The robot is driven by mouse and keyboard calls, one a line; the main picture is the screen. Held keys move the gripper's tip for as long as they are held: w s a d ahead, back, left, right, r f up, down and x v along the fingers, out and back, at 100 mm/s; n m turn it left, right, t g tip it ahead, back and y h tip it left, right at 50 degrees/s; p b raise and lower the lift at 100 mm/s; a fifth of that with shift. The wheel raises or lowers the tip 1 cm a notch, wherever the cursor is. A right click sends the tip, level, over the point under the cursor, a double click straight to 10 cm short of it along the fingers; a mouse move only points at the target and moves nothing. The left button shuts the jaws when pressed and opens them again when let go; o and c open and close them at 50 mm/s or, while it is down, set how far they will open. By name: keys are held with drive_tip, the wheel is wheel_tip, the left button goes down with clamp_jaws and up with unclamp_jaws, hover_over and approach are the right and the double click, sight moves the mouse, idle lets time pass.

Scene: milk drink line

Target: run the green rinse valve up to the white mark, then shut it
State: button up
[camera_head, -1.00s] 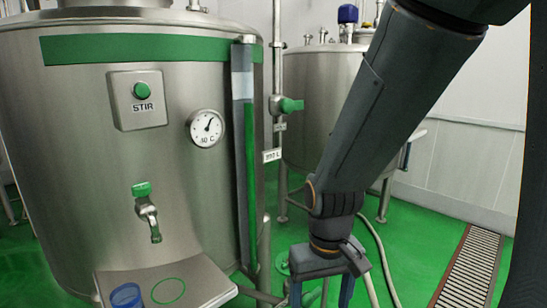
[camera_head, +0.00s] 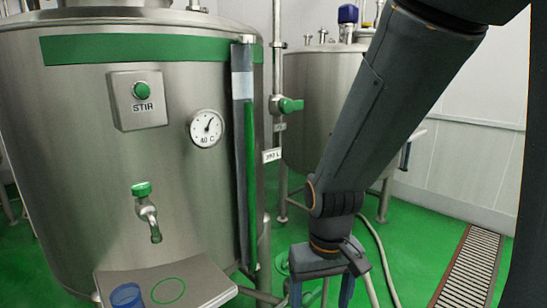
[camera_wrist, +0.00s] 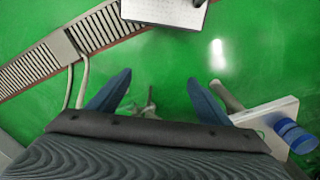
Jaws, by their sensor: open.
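The green valve handle (camera_head: 290,105) is on the thin vertical pipe between the two tanks, and it sticks out to the right. The upright sight gauge (camera_head: 250,190) on the big tank shows a green column, with a pale white band (camera_head: 243,86) just above its top. My gripper (camera_head: 321,293) hangs low, pointing down, below and to the right of the valve and apart from it. In the wrist view its two blue fingers (camera_wrist: 160,78) are spread with nothing held between them. The valve cannot be made out in the wrist view.
The big tank carries a STIR button (camera_head: 142,91), a dial (camera_head: 206,128) and a green-topped tap (camera_head: 148,210). Below is a shelf (camera_head: 205,283) with a blue cup (camera_head: 126,296). A floor grate (camera_head: 470,265) lies right; hoses run near my gripper. Green floor is open.

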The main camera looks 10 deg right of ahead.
idle(0.5)
drive_tip(key=c, duration=1.1)
drive_tip(key=shift+d, duration=0.15)
